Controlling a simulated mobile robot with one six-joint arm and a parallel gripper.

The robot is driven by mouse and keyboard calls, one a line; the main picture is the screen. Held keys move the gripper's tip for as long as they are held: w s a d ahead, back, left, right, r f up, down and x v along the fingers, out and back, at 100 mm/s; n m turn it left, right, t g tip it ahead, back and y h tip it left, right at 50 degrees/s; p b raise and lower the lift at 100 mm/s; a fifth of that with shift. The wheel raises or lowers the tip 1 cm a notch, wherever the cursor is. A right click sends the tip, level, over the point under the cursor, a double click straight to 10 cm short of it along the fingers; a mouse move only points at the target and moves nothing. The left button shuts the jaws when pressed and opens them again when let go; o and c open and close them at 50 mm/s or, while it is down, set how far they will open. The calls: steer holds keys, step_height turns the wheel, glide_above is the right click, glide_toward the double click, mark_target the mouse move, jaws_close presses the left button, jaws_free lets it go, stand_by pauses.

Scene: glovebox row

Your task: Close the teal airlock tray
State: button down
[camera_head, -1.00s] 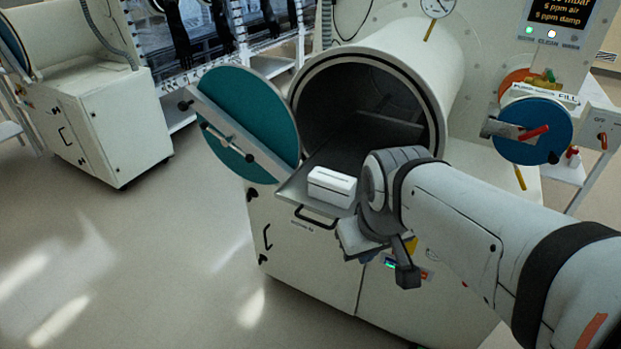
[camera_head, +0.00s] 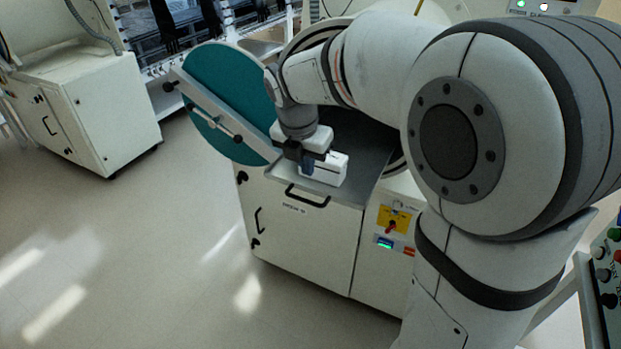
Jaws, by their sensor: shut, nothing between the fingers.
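The grey airlock tray (camera_head: 362,146) sticks out of the round chamber (camera_head: 318,38), with its black front handle (camera_head: 307,198) at the near edge. A white box (camera_head: 327,170) lies on the tray close to the front. The teal round door (camera_head: 225,95) stands swung open to the left of the tray. My gripper (camera_head: 307,165) is shut and empty. It points down over the front of the tray, at the box's left side in the picture. I cannot tell whether it touches the box. My arm hides most of the chamber mouth.
The white cabinet (camera_head: 300,245) stands below the tray, with a small yellow switch panel (camera_head: 393,218) on its right. Another white cabinet (camera_head: 95,115) is at the far left. Open floor (camera_head: 150,230) lies at the front left. A button panel (camera_head: 608,270) shows at the right edge.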

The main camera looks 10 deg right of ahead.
mark_target(312, 191)
steer(key=x, duration=1)
steer(key=shift+r, duration=0.1)
